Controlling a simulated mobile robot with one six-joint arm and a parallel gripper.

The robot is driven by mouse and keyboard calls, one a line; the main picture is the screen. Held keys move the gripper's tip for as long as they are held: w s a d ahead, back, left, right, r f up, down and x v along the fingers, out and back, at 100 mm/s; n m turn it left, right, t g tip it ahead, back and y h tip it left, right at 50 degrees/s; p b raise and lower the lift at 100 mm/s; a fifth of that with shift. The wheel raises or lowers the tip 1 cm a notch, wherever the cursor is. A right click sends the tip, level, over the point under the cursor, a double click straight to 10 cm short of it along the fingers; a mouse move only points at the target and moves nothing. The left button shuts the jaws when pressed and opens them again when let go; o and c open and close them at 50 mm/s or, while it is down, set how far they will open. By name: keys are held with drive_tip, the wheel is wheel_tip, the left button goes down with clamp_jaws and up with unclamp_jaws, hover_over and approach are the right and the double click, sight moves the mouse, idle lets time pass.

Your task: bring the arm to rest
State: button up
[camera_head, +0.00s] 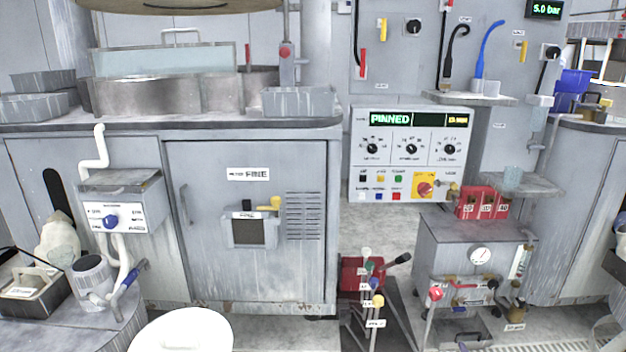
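My gripper is not in view, so its fingers and whatever they may hold cannot be seen. A smooth white rounded shape at the bottom edge, left of centre, may be part of my own arm, but I cannot tell which part. No gripper shows near the cabinet, the panel or the levers.
A control panel (409,185) reads PINNED. A grey unit with a gauge (450,245) stands at the right, with upright levers (370,285) left of it. A cluttered bench (60,318) is at the lower left.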

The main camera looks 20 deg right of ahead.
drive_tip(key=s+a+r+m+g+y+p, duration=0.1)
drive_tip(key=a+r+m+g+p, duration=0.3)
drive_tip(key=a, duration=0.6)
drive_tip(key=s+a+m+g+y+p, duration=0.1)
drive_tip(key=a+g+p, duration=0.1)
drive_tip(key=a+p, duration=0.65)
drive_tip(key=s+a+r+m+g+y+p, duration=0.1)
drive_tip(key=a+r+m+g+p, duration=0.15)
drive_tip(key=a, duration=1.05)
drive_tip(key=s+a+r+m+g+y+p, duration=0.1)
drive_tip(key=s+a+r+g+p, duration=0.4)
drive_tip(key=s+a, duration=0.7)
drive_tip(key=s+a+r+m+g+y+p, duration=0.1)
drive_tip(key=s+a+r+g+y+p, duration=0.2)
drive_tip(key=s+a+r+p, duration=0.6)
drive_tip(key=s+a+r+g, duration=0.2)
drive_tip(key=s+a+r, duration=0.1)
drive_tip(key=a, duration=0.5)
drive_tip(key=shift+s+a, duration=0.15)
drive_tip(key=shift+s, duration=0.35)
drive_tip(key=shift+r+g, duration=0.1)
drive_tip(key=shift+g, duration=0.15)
